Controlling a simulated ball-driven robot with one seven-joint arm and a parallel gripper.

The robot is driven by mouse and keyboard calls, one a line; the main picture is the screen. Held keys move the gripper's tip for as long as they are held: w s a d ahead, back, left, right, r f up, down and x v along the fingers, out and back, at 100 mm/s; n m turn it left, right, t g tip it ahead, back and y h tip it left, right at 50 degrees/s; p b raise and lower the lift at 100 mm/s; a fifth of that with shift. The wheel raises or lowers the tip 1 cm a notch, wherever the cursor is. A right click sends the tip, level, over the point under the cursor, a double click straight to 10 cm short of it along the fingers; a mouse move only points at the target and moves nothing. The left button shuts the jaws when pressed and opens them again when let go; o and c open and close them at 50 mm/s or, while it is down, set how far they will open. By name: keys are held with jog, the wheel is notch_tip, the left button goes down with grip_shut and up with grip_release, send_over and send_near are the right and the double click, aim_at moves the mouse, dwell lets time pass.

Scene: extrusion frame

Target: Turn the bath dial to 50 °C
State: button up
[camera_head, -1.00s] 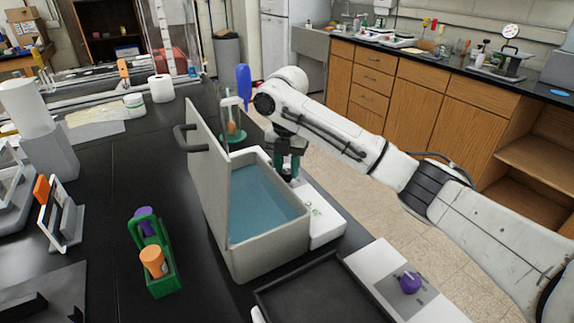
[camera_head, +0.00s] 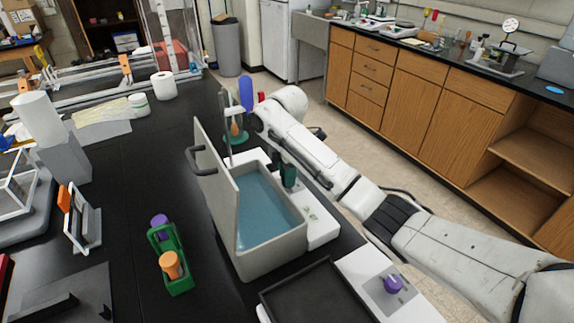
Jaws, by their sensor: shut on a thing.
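The water bath (camera_head: 275,255) is a grey open tank of blue water on the black bench, its lid (camera_head: 213,180) standing upright on the left side. A white control strip (camera_head: 322,226) runs along the tank's right side. My gripper (camera_head: 290,184) reaches down to the far part of this strip, its dark green fingers shut on the bath dial. The dial is hidden by the fingers, so its pointer and scale cannot be read. My white arm comes in from the right and covers part of the gripper.
A green rack (camera_head: 178,272) with purple-capped and orange-capped items stands left of the bath. A black tray (camera_head: 318,295) and a white unit with a purple knob (camera_head: 393,284) lie in front. A blue-handled tool (camera_head: 246,93) stands behind the bath.

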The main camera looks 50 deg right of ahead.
jog(key=m+p, duration=0.3)
jog(key=shift+r+m, duration=0.25)
jog(key=shift+m, duration=0.15)
jog(key=m+p, duration=0.2)
jog(key=m, duration=0.1)
jog(key=shift+m, duration=0.3)
jog(key=shift+f+m+p, duration=0.15)
jog(key=shift+m+p, duration=0.55)
jog(key=shift+m, duration=2.1)
jog(key=o, duration=1.1)
jog(key=shift+c, duration=0.2)
